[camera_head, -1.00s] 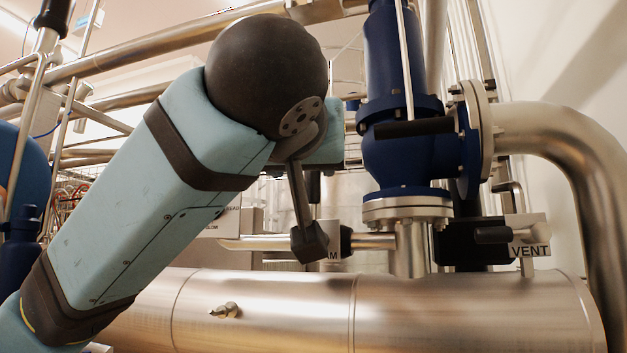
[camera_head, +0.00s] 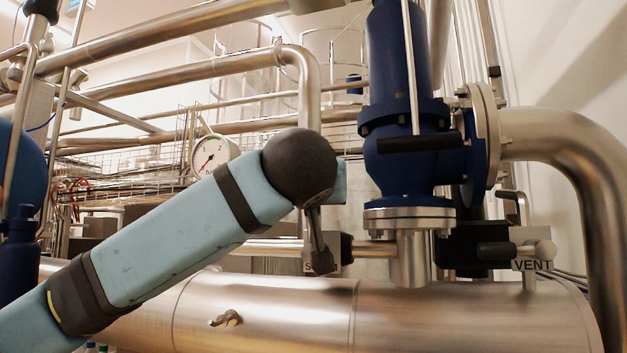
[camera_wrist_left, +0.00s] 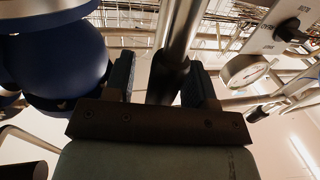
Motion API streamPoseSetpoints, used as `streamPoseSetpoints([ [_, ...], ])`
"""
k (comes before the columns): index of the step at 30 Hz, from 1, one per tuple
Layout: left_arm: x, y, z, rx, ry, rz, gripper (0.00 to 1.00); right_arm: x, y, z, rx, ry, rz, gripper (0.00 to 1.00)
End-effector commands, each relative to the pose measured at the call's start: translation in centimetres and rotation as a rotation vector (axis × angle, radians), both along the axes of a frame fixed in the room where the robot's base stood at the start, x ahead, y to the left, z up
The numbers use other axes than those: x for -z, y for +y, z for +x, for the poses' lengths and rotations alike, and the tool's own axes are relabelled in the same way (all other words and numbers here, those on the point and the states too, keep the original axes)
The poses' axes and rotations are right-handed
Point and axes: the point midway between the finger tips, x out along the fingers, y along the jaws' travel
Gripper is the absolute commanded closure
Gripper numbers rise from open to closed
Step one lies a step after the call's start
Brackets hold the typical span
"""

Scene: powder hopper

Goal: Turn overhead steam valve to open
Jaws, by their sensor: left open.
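My left arm reaches up from the lower left in the head view, and its wrist hides its gripper there. In the left wrist view the left gripper (camera_wrist_left: 160,68) is open. A steel pipe (camera_wrist_left: 184,40) with a dark lower part shows between or beyond its fingers; I cannot tell whether they touch it. A partly covered label plate starting with "S" (camera_head: 309,268) is just below my wrist in the head view. I cannot clearly make out the steam valve's handle. My right gripper is not in view.
A blue valve body (camera_head: 405,165) with a black bar handle (camera_head: 420,143) stands right of my wrist. A VENT plate (camera_head: 532,264) has a black handle (camera_head: 495,250). A gauge (camera_head: 208,155) is behind my arm. A large steel cylinder (camera_head: 270,310) runs below.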

Motion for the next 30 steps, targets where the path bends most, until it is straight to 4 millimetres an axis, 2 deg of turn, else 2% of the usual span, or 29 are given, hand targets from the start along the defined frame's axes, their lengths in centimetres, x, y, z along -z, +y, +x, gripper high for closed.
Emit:
streamPoseSetpoints([
  [9,0.06,0.0,0.36,0.0,0.0,0.0,0.5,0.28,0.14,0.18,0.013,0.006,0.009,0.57],
  [10,0.05,0.0,0.36,0.0,0.0,0.0,0.52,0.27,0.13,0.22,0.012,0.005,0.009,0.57],
  [16,0.04,0.0,0.35,0.0,0.0,0.0,0.98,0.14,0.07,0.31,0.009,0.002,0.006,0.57],
  [17,0.04,-0.01,0.34,0.0,0.0,0.0,1.0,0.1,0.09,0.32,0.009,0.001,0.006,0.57],
  [24,0.14,-0.12,0.3,0.0,-0.003,0.008,1.0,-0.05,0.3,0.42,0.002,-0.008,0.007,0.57],
  [30,0.44,-0.72,0.13,0.001,-0.022,0.067,1.0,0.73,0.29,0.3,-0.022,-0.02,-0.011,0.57],
])
